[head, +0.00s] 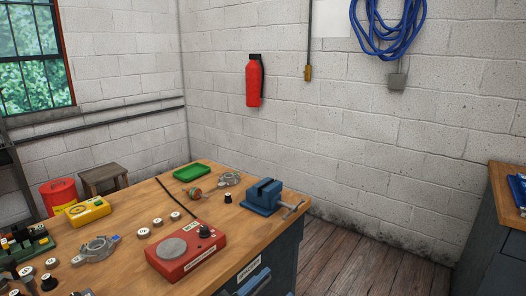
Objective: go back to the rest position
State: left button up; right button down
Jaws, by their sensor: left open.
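What looks like my left gripper (14,269) is dark and small at the lower left edge of the head view. It is partly cut off and hard to separate from the parts around it. It appears open, with nothing visible between its fingers. It is beside the green rack (30,243) at the left end of the wooden workbench (228,275). My right gripper is not in view.
On the bench are a red tester box (187,256), a blue vise (262,197), a yellow meter (88,211), a green tray (191,172), metal housings (98,248) and several small labelled parts. A stool (103,177) and red bin (60,194) stand behind. Floor (350,262) at right is clear.

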pick_arm(q)
jog(key=s+a+f+n+g+y, duration=0.1)
jog(key=s+a+f+n+y, duration=0.5)
jog(key=f, duration=0.4)
jog(key=s+a+f+n+g+y+p, duration=0.1)
jog(key=s+a+f+n+g+y, duration=0.1)
jog(key=s+a+f+n+y, duration=0.4)
jog(key=s+a+f+y, duration=0.2)
jog(key=s+a+f, duration=0.1)
jog(key=f, duration=0.2)
jog(key=shift+s+a+f, duration=0.15)
jog(key=shift+a, duration=0.1)
